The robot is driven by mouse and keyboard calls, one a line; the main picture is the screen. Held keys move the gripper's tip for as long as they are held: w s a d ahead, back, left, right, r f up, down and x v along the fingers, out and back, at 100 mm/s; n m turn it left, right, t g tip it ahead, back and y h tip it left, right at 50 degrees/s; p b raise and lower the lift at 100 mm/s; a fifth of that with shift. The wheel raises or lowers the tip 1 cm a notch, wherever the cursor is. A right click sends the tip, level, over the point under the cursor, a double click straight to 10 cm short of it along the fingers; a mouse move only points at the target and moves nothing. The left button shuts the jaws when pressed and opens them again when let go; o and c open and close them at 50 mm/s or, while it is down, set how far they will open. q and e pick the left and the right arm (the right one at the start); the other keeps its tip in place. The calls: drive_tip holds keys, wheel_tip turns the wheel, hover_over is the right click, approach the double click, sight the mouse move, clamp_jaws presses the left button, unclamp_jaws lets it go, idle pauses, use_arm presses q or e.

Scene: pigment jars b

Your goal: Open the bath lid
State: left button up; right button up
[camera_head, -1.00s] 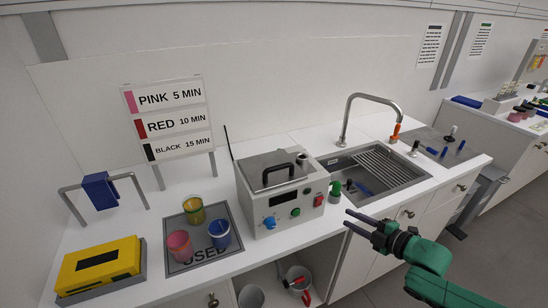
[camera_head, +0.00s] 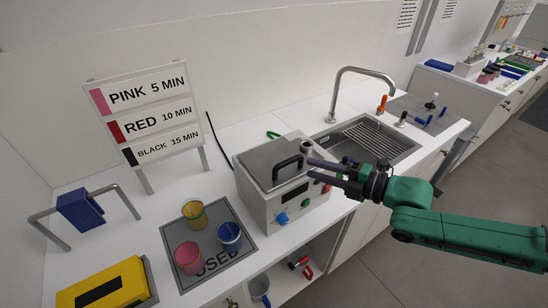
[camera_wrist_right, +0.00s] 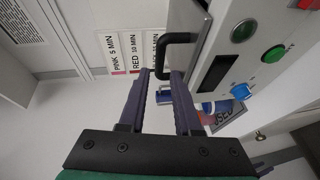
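The bath (camera_head: 272,205) is a grey metal box on the counter with a blue knob, a green button and a dark display on its front. Its lid (camera_head: 262,157) is shut and carries a black bar handle (camera_head: 288,164). My right gripper (camera_head: 310,171) comes in from the right with fingers apart, its tips close to the handle. In the right wrist view the handle (camera_wrist_right: 160,42) lies just ahead of the open fingers (camera_wrist_right: 160,80), one end in line with the gap; I cannot tell whether they touch. My left gripper is not in view.
A sink (camera_head: 372,140) with a tall tap stands right of the bath. Yellow, pink and blue cups stand on a grey mat (camera_head: 240,212) to the left. A sign (camera_head: 148,112) and a blue block on a stand (camera_head: 80,210) are further left, with a yellow device (camera_head: 105,287) in front.

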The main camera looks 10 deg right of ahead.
sight(287, 161)
drive_tip(key=b+x, duration=0.2)
drive_tip(key=x, duration=0.1)
drive_tip(key=f+b+x, duration=0.1)
drive_tip(key=b+x, duration=0.1)
drive_tip(key=x, duration=0.1)
drive_tip(key=shift+a+f, duration=0.15)
drive_tip(key=shift+f, duration=0.05)
drive_tip(key=shift+b+x, duration=0.95)
drive_tip(key=shift+x, duration=0.2)
drive_tip(key=shift+w+a+r, duration=0.15)
drive_tip(key=shift+w+a, duration=0.3)
drive_tip(key=shift+w, duration=0.1)
drive_tip(key=shift+w+a+r, duration=0.2)
drive_tip(key=shift+w+a, duration=0.2)
drive_tip(key=shift+w, duration=0.1)
drive_tip(key=shift+d, duration=0.1)
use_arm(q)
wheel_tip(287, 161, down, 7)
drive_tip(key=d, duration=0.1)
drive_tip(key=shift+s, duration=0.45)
use_arm(e)
clamp_jaws()
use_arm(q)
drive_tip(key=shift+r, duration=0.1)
